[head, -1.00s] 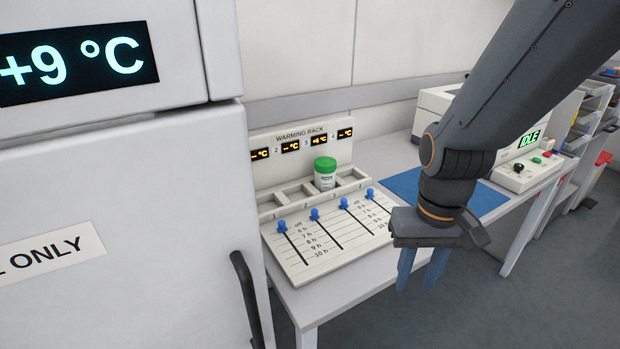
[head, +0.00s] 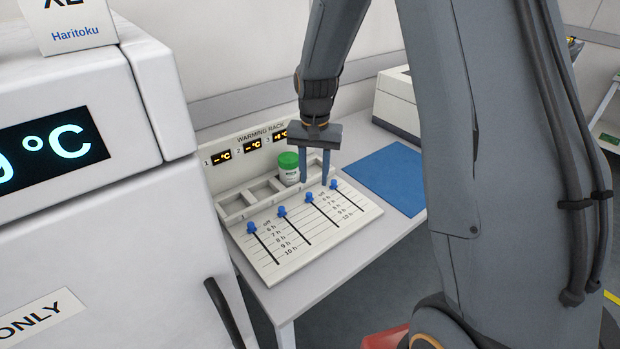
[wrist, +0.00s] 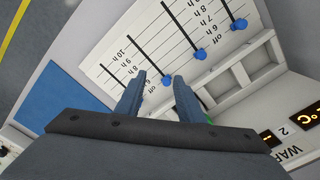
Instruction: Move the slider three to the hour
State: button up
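The warming rack (head: 225,202) has a sloped panel with several blue slider knobs, all at the "off" end of their slots. Hour marks run from 6 h to 10 h toward the front edge. The slider three knob (head: 308,196) is third from the left; it also shows in the wrist view (wrist: 166,80). My gripper (head: 316,184) is open and empty, fingers pointing down near the third and fourth knobs. In the wrist view, knob three appears between my fingertips (wrist: 160,77), without visible grip. Contact cannot be told. The fourth knob is hidden there.
A green-capped jar (head: 290,170) stands in the rack's third pocket, close behind my fingers. Neighbouring knob two (head: 282,211) and knob four (head: 333,184) are near. A blue mat (head: 385,178) lies right of the rack. A fridge (head: 110,250) stands left.

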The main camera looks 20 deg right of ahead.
jog(key=m+p, duration=0.2)
send_near(309, 193)
jog(key=shift+s, duration=0.1)
jog(key=shift+f+p, duration=1.1)
jog(key=shift+f, duration=2.8)
grip_shut()
